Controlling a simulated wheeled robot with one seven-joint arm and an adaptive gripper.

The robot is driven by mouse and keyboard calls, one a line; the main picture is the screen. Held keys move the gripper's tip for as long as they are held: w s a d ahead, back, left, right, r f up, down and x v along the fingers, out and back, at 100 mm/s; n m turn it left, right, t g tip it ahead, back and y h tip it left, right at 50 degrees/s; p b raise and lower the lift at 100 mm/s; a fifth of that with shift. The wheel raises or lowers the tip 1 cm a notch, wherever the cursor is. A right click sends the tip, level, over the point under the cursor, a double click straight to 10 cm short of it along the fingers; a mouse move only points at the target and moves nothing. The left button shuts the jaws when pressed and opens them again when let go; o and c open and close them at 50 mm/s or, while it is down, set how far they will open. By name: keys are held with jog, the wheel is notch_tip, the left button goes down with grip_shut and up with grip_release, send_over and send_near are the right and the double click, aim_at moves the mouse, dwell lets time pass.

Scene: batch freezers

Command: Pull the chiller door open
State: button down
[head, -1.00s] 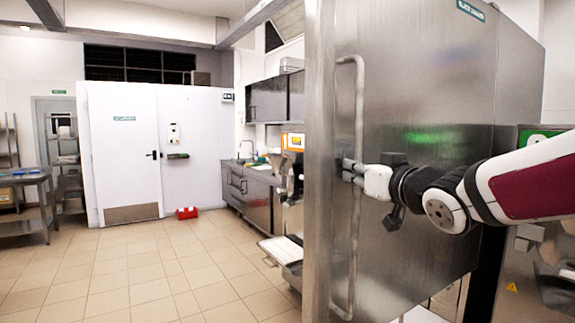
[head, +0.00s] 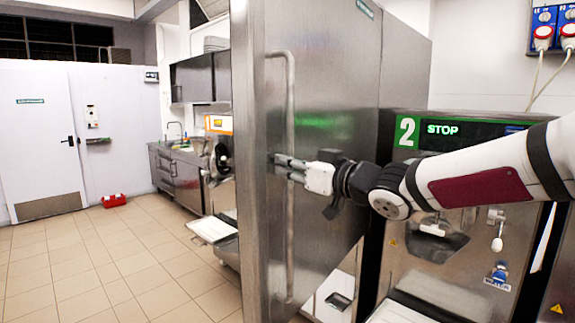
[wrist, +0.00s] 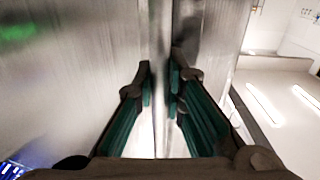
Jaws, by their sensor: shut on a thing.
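The chiller door (head: 335,110) is a tall brushed-steel panel in the middle of the head view, seen at a slant. Its long vertical bar handle (head: 290,230) runs near the left edge. My gripper (head: 284,168) reaches in from the right and is shut on this bar at about mid-height. In the wrist view, the handle (wrist: 158,60) passes between the two green-padded fingers of my gripper (wrist: 160,85), with the steel door face (wrist: 80,70) on the left. The inside of the chiller is not visible, and I cannot tell how far the door stands open.
A batch freezer (head: 440,250) marked 2 and STOP stands to the right, behind my arm. Another machine (head: 215,170) and a sink counter (head: 180,175) are beyond the door on the left. A red box (head: 114,200) lies by the white door (head: 45,140). The tiled floor at left is clear.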

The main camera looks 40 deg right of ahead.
jog(key=shift+r, duration=0.1)
jog(key=c, duration=1.6)
grip_release()
jog(key=shift+c, duration=0.2)
jog(key=shift+s, duration=0.1)
jog(key=s, duration=1.2)
jog(key=shift+a, duration=0.2)
jog(key=shift+w, duration=0.1)
